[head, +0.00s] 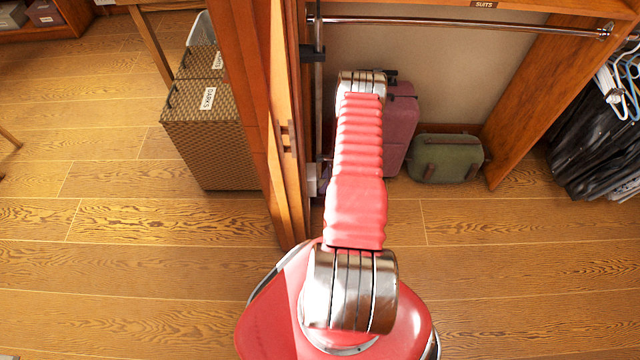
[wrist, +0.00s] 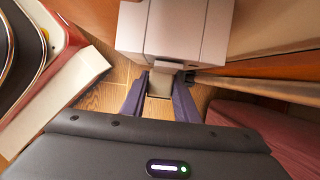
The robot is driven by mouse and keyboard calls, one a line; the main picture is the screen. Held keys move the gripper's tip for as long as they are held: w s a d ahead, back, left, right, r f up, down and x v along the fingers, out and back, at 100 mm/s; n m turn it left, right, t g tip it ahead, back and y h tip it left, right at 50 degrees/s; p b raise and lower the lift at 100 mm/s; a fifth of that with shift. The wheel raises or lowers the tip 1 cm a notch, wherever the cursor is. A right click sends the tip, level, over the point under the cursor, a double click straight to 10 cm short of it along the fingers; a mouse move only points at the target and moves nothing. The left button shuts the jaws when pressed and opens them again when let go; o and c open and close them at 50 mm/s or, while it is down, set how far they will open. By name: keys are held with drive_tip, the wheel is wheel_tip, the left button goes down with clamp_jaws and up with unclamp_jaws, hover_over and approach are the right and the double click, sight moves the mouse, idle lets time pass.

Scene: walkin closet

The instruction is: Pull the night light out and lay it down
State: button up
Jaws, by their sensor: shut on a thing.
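My gripper (wrist: 162,90) shows in the wrist view as two dark fingers reaching up the picture. They are shut on a small pale block, which looks like the night light (wrist: 161,80). It sits right at the lower edge of a larger pale box (wrist: 175,30); I cannot tell whether the two are joined or apart. In the head view my arm hides the gripper and the night light. A small whitish fitting (head: 312,180) shows on the closet's wooden upright just left of my arm.
In the head view, a pink suitcase (head: 400,125) and a green case (head: 446,158) stand behind and right of my arm. Wicker baskets (head: 205,130) stand left of the wooden upright (head: 270,110). Dark clothes (head: 597,150) hang at right. The floor (head: 520,270) at front right is clear.

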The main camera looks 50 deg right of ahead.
drive_tip(key=shift+s+d, duration=2)
drive_tip(key=shift+s, duration=0.25)
drive_tip(key=shift+c, duration=0.2)
idle(1.8)
